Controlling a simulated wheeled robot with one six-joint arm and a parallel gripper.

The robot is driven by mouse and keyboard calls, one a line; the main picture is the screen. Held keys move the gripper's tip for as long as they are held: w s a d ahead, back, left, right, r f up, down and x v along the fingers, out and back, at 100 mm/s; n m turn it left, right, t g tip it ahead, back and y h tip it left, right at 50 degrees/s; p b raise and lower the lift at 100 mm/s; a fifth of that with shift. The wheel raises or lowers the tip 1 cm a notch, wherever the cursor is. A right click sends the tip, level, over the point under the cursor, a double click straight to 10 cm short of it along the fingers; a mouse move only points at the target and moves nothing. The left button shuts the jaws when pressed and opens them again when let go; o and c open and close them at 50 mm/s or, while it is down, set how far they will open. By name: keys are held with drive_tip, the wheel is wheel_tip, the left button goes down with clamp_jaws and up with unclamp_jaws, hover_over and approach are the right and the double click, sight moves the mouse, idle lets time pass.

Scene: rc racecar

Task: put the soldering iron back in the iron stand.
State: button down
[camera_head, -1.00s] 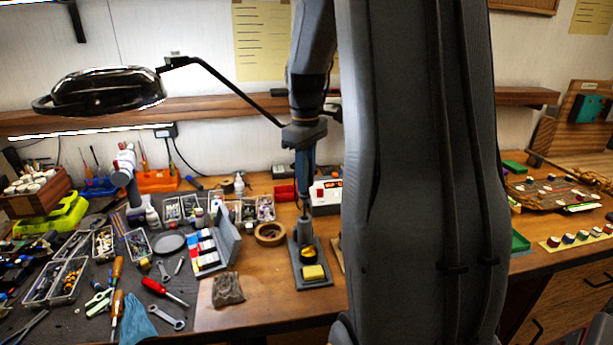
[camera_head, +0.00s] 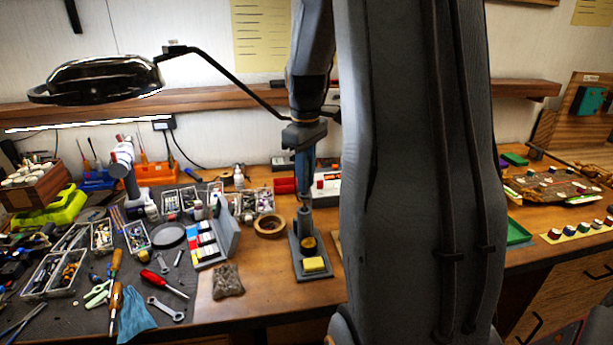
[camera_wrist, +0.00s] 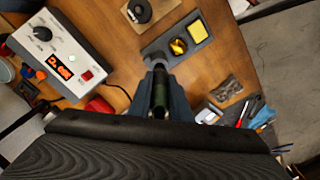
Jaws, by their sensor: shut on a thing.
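In the head view my gripper (camera_head: 305,182) points down over the back of the iron stand (camera_head: 316,276). The stand has a grey base, a yellow sponge and a brass wool cup, and it also shows in the wrist view (camera_wrist: 190,47). The iron's lower end is at the stand's holder. I cannot tell how far it sits inside, as the fingers hide it.
A white soldering station (camera_wrist: 62,45) with a red display stands close by. A magnifier lamp (camera_head: 100,82) hangs at upper left. The wood before the stand is mostly clear.

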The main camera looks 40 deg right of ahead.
sight(306, 195)
drive_tip(key=shift+f+b, duration=0.8)
drive_tip(key=shift+f, duration=1.15)
drive_tip(key=c, duration=1.2)
unclamp_jaws()
drive_tip(key=shift+o, duration=0.2)
drive_tip(key=shift+r, duration=0.1)
drive_tip(key=shift+r+p, duration=3.7)
drive_tip(key=shift+r, duration=0.75)
